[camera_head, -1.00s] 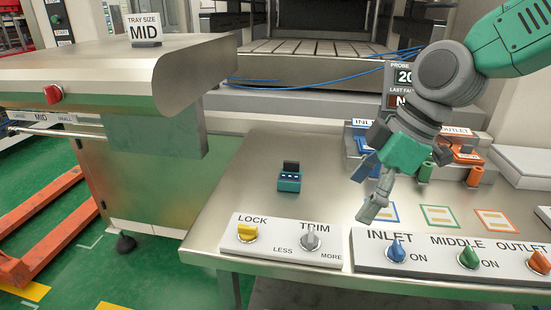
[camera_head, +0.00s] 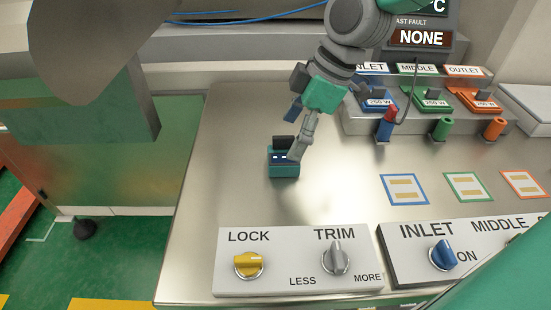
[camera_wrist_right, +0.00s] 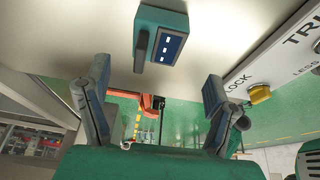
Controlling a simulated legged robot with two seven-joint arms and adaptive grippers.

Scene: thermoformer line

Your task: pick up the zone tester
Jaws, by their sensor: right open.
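The zone tester, a small teal box with a dark screen and a dark upright part (camera_head: 284,168), stands on the metal bench behind the LOCK and TRIM panel. My right gripper (camera_head: 297,155) comes down from above at its right side, and a finger overlaps its right edge in the head view. In the right wrist view the gripper (camera_wrist_right: 156,85) is open, its two fingers wide apart with nothing between them. The tester (camera_wrist_right: 165,35) shows there beyond the fingertips, at the top. I cannot tell whether a finger touches it. My left gripper is not in view.
The panel with the yellow LOCK knob (camera_head: 248,264) and grey TRIM knob (camera_head: 336,256) lies in front. To the right are the INLET knob panel (camera_head: 408,262), coloured frames (camera_head: 404,190) and coloured plugs (camera_head: 442,129). The bench left of the tester is clear.

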